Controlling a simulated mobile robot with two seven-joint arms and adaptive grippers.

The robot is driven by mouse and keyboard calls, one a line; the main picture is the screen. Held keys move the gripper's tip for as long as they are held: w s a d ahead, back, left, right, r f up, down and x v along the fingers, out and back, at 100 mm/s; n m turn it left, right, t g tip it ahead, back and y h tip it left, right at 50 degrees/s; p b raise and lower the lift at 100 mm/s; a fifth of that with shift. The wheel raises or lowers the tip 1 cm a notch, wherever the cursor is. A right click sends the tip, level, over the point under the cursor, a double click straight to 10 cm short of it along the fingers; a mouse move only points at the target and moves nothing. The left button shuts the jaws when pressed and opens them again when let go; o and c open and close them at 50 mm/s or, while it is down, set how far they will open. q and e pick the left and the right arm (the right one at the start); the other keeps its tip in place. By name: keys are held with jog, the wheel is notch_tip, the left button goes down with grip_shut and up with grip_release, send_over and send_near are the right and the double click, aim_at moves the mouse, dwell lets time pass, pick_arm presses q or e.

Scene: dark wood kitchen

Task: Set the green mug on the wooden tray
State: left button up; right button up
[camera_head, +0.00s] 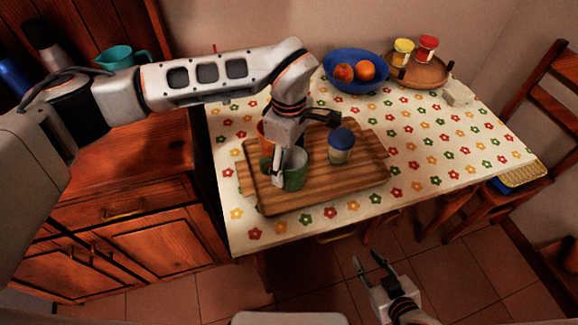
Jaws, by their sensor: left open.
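The green mug (294,172) stands upright on the wooden tray (350,183), near the tray's front left part. The tray lies on the flowered table. My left gripper (303,152) is open just over the mug, with one finger pointing down in front of the mug's left side and the other out to the right. Whether a finger touches the mug cannot be told. The gripper hides part of the mug. My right gripper (372,266) is open and empty, low in front of the table, over the floor.
An orange mug (264,133) is partly hidden behind my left gripper. A blue-lidded jar (340,147) stands on the tray to the right. A blue fruit bowl (352,82) and a round tray (428,73) with two jars are at the back. The table's right side is mostly clear.

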pick_arm(q)
notch_tip(320, 180, up, 9)
jog(key=shift+r, duration=0.15)
dwell(0.6)
